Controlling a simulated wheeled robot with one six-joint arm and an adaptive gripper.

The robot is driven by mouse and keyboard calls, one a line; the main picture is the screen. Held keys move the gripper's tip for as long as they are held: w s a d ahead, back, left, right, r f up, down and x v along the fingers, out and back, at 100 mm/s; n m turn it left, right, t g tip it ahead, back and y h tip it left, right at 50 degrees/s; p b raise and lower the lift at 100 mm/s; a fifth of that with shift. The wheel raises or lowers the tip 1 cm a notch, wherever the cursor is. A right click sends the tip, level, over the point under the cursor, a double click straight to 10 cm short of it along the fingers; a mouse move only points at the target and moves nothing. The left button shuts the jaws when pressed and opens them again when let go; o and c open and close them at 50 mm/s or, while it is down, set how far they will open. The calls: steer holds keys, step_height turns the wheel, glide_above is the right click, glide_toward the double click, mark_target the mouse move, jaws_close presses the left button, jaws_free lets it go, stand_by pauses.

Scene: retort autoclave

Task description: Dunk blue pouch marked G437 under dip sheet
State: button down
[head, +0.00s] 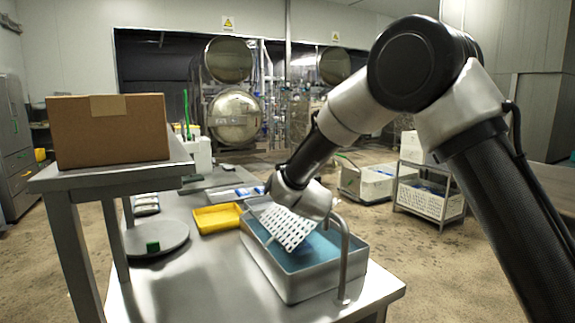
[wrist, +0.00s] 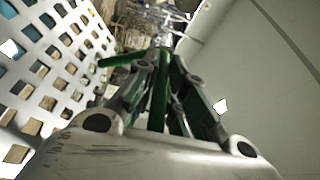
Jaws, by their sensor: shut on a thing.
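The white perforated dip sheet (head: 290,228) is tilted over the metal dip tank (head: 318,290), which holds blue liquid (head: 318,252). I cannot tell whether its lower edge touches the liquid. The sheet also fills the left of the wrist view (wrist: 45,75). In the wrist view my gripper (wrist: 165,62) is shut on a green bar (wrist: 122,58), which looks like the sheet's handle; the join is not clear. In the head view my fingers are hidden behind the wrist and sheet. No pouch marked G437 can be made out.
A yellow tray (head: 217,218) sits left of the tank, with a tray of blue and white items (head: 237,193) behind it. A bent metal pipe (head: 345,255) stands at the tank's right side. A green block (head: 152,246) sits on a round plate (head: 170,238). A cardboard box (head: 108,132) stands on a raised shelf.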

steer(key=shift+w+d+f, duration=0.4)
steer(key=shift+d+f, duration=0.25)
steer(key=shift+f, duration=0.2)
steer(key=c, duration=1.5)
jaws_free()
